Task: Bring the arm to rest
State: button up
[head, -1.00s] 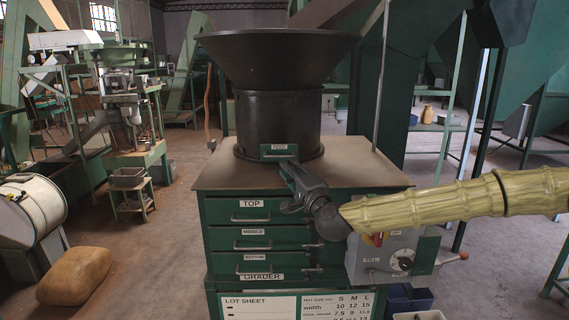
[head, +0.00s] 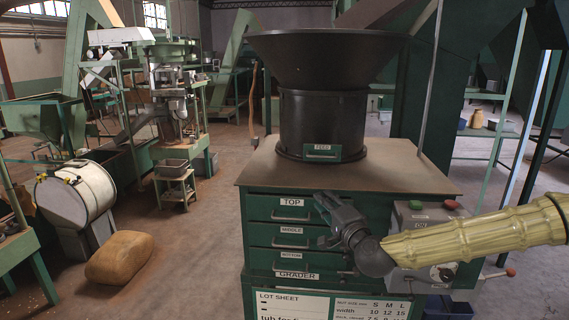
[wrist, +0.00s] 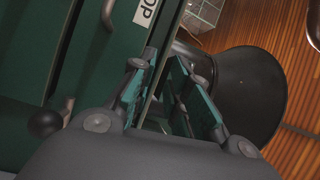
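My gripper (head: 322,200) is in front of the green grader cabinet (head: 262,235), near the right end of the drawer labelled TOP (head: 290,216). It points up and to the left in the head view, and my pale yellow-green arm comes in from the right. In the wrist view my gripper (wrist: 166,72) shows two teal-padded fingers with a gap between them and nothing held. Whether the fingers touch the cabinet cannot be told.
A black hopper (head: 322,110) with a FEED slide stands on the cabinet. A grey control box (head: 425,215) with red and green buttons is close by my arm. A tan sack (head: 120,258) and a white drum (head: 75,193) stand left. Floor between is open.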

jog(key=s+a+f+n+g+p, duration=0.1)
jog(key=s+a+f+n+g, duration=0.15)
jog(key=s+f, duration=0.55)
jog(key=s+a+f+n+g+p, duration=0.2)
jog(key=s+a+f+g, duration=0.25)
jog(key=f, duration=0.75)
jog(key=s+a+f+n+g+p, duration=0.1)
jog(key=s+a+f+n+g, duration=0.15)
jog(key=s+f, duration=0.6)
jog(key=s+d+f+n+g+h+p, duration=0.1)
jog(key=s+d+f+n+g+p, duration=0.3)
jog(key=s+f, duration=0.75)
jog(key=s+d+f+n+g+h, duration=0.1)
jog(key=s+d+g+h, duration=0.1)
jog(key=s+d, duration=0.3)
jog(key=s+d+f+n+g+h+p, duration=0.1)
jog(key=s+d, duration=0.4)
jog(key=s, duration=0.6)
jog(key=shift+s+d+g+h, duration=0.2)
jog(key=shift+s+g+h, duration=0.2)
jog(key=shift+g, duration=0.35)
jog(key=shift+w, duration=0.1)
notch_tip(320, 180, down, 5)
jog(key=b, duration=0.4)
jog(key=shift+r+b, duration=0.15)
jog(key=shift+b, duration=0.15)
